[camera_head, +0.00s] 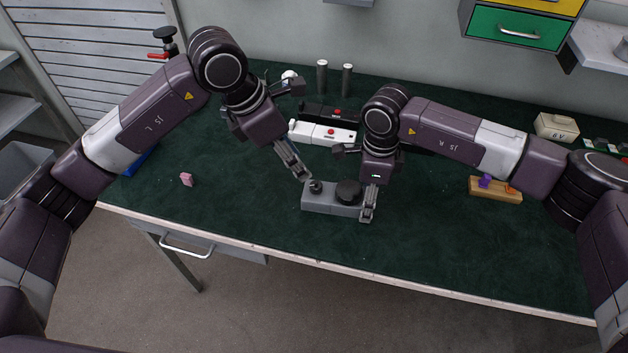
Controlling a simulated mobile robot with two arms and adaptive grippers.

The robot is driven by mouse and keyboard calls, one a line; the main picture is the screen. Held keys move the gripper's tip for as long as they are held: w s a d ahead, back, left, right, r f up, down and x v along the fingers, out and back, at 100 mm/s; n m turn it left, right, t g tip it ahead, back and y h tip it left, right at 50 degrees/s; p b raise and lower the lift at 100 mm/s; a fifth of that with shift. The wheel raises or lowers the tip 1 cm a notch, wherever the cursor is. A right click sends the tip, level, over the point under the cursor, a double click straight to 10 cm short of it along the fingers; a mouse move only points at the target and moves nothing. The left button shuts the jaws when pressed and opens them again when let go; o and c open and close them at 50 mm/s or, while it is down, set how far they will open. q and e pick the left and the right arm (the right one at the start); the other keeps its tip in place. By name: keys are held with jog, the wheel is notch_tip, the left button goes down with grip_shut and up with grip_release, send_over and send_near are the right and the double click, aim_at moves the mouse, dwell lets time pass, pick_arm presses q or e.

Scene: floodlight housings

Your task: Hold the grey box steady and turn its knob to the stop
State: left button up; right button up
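The grey box (331,203) lies near the front edge of the green table. It has a large black round knob (348,190) on its right part and a small dark knob (316,186) on its left part. My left gripper (304,132) is open. Its lower finger ends close beside the small knob; I cannot tell whether it touches. Its other finger points away toward the back. My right gripper (351,185) has its fingers spread, one in front of the box's right end, the other behind the box. It looks open; contact with the box is unclear.
Behind the box lie a white unit (322,133) and a black unit (333,113) with red buttons. Two grey cylinders (322,76) stand farther back. A pink block (186,179) is at left; a wooden block (497,194) with coloured pieces is at right. The front left table is mostly clear.

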aim_at(315, 185)
pick_arm(q)
jog(key=x, duration=0.9)
jog(key=shift+w+d+f, duration=0.1)
jog(key=shift+f, duration=0.2)
jog(key=shift+c, duration=0.3)
grip_shut()
